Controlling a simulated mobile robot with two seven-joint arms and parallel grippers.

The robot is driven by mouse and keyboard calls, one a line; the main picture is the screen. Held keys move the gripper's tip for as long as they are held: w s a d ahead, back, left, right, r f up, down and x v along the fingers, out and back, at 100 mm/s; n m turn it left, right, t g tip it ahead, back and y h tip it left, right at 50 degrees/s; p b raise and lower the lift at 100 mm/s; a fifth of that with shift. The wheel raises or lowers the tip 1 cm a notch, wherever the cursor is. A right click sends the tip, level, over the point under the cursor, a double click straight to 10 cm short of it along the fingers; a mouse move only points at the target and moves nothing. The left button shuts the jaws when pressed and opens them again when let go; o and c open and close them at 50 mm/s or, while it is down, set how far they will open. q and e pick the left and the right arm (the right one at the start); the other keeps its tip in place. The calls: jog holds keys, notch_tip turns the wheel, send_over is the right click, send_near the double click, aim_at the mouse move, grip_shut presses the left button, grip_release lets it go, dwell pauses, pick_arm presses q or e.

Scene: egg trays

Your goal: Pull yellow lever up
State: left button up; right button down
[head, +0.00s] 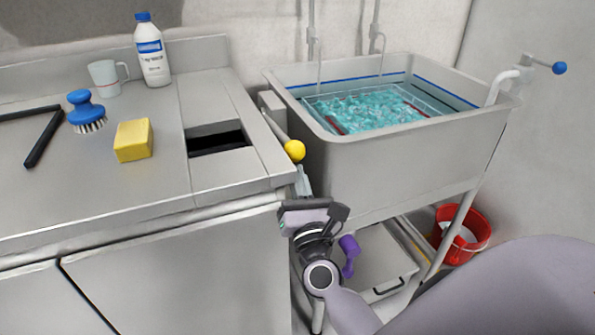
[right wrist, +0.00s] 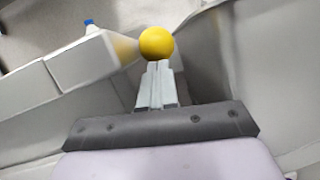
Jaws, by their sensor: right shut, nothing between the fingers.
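The yellow lever shows as a yellow ball knob (head: 294,150) on a thin rod, in the gap between the counter and the sink. The rod slants up and left from the knob to a grey box on the sink's side. My right gripper (head: 303,180) is just below the knob in the head view, with its fingers pointing up. In the right wrist view the shut fingers (right wrist: 155,85) end right at the lower edge of the yellow knob (right wrist: 157,44). Nothing is between the fingers. I cannot tell whether they touch the knob. My left gripper is not in view.
The sink (head: 420,135) holds teal water and a wire rack. A second lever with a blue knob (head: 559,68) is on its right. The counter holds a yellow sponge (head: 133,140), blue brush (head: 85,108), mug (head: 105,78) and bottle (head: 152,55). A red bucket (head: 470,225) stands below.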

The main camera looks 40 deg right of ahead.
jog(key=shift+s, duration=0.1)
dwell(0.3)
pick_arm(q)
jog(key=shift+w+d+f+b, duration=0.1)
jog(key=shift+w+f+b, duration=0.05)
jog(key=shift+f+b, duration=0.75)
pick_arm(e)
jog(key=v, duration=0.7)
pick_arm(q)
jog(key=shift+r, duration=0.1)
